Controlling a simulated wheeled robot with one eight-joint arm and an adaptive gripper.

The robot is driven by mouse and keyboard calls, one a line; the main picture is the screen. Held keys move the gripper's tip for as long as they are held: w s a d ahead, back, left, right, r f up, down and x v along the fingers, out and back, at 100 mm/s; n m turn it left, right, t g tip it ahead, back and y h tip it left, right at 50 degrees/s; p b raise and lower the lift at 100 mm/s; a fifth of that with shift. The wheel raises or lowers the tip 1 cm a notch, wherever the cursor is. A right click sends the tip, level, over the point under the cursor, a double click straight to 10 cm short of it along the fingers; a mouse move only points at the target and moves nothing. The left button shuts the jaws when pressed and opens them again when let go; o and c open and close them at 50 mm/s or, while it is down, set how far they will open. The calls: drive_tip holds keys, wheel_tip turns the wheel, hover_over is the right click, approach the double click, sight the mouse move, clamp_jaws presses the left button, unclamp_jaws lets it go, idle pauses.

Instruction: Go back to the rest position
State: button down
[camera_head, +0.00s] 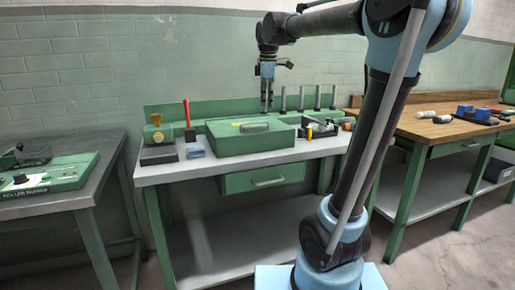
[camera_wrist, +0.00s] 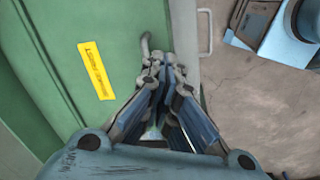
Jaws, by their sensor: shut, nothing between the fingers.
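My gripper (camera_head: 267,108) hangs from my raised arm, fingers pointing down, above the green box (camera_head: 236,143) on the middle bench (camera_head: 165,174). In the wrist view its fingertips (camera_wrist: 163,64) are together with nothing between them. The green box lid (camera_wrist: 52,30) fills the left of that view, with a yellow label (camera_wrist: 97,72) and a grey handle (camera_wrist: 145,42) by the fingertips. The gap between fingertips and lid is hard to judge.
The middle bench also holds a red-handled tool (camera_head: 187,116), a yellow-topped device (camera_head: 155,132), a blue block (camera_head: 195,151) and upright posts (camera_head: 300,98). A wooden bench (camera_head: 420,126) stands right, a grey bench (camera_head: 75,198) left. Floor (camera_head: 415,275) is bare at front right.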

drive_tip(key=s+d+f+m, duration=0.5)
drive_tip(key=s+f, duration=0.4)
drive_tip(key=f, duration=0.1)
drive_tip(key=s+d+f+m, duration=0.5)
drive_tip(key=s+f+m, duration=0.1)
drive_tip(key=s+f, duration=0.3)
drive_tip(key=s+d+f+m, duration=0.5)
drive_tip(key=s+f, duration=0.4)
drive_tip(key=f, duration=0.3)
drive_tip(key=shift+d+m+t, duration=0.2)
drive_tip(key=shift+m+t, duration=0.1)
drive_tip(key=shift+m, duration=0.4)
drive_tip(key=shift+s, duration=0.1)
